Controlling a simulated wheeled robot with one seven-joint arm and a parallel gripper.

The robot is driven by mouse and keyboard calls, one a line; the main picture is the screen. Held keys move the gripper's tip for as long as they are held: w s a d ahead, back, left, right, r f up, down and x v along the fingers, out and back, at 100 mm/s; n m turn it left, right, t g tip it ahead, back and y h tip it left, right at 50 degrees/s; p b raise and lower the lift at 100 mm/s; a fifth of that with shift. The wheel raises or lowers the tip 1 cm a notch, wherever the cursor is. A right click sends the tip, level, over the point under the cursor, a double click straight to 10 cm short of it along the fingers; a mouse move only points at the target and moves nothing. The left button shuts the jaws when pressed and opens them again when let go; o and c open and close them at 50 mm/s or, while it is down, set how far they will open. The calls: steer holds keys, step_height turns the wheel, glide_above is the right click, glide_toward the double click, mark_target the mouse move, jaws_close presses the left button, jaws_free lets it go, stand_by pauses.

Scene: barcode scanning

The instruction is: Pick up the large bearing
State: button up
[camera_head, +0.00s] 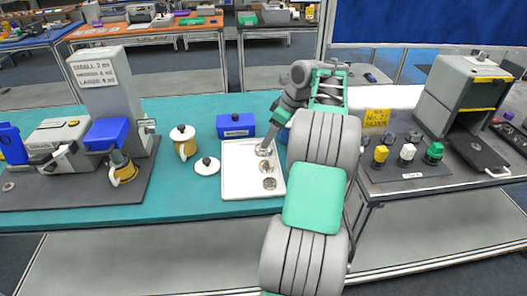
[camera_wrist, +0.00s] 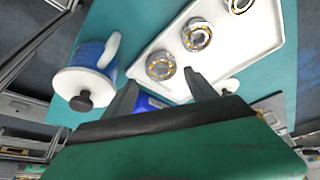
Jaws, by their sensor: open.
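Three silver bearings lie in a white tray (camera_head: 232,180); the tray also shows in the wrist view (camera_wrist: 262,42). In the wrist view, the nearest bearing (camera_wrist: 160,65) is just beyond the fingertips, in line with the gap between them. A middle bearing (camera_wrist: 196,34) and a far bearing (camera_wrist: 238,5), partly cut off by the frame, lie in a row behind it. I cannot tell surely which is largest. My gripper (camera_wrist: 160,78) is open and empty, above the tray's end; in the head view my gripper (camera_head: 266,146) covers part of the nearest bearing.
A blue box (camera_head: 236,125) sits behind the tray. A yellow-and-white pot (camera_head: 184,143) and a loose lid (camera_head: 206,166) are left of it. A sample stand (camera_head: 405,172) is at right.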

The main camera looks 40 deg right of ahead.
steer(key=x, duration=0.6)
steer(key=shift+w+a, duration=0.15)
steer(key=c, duration=1.3)
steer(key=shift+c, duration=0.7)
steer(key=shift+r, duration=0.1)
